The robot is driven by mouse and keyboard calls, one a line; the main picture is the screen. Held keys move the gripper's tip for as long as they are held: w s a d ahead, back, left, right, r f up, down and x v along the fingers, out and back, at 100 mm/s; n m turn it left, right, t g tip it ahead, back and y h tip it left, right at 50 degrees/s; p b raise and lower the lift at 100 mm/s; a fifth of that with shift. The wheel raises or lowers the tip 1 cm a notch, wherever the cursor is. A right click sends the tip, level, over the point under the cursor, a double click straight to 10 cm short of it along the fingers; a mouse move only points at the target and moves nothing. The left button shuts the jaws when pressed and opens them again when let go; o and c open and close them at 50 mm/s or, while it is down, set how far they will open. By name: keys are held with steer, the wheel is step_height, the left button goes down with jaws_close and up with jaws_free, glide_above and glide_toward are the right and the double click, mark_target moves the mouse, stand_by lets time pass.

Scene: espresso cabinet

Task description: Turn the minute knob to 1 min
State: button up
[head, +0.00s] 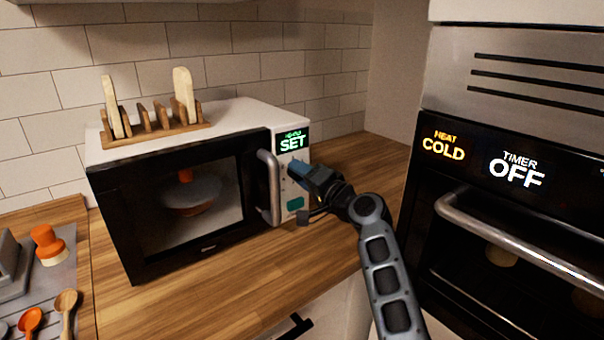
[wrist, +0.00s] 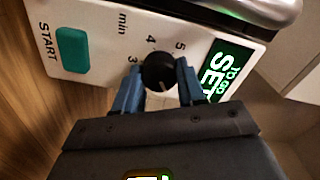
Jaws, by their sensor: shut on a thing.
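The white microwave (head: 180,125) stands on the wooden counter, its control panel at its right end. In the wrist view the minute knob (wrist: 159,71) is a round black dial with the marks 3, 4 and 5 and the word "min" showing around it. My gripper (wrist: 157,88) has its two blue fingers shut on the knob, one on each side. In the head view my gripper (head: 300,175) is at the panel and hides the knob. The green display (head: 292,141) reads "SET". The knob's pointer and the 1 mark cannot be made out.
The teal START button (head: 295,203) is below my gripper, and the microwave handle (head: 269,187) stands out to its left. A toast rack (head: 155,130) is on top of the microwave. An oven (head: 500,190) is at the right. Some counter (head: 345,160) beside the microwave is clear.

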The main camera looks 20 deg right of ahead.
steer(key=shift+m, duration=0.5)
steer(key=o, duration=1.1)
steer(key=shift+c, duration=0.2)
steer(key=v, duration=0.8)
steer(key=shift+b, duration=0.4)
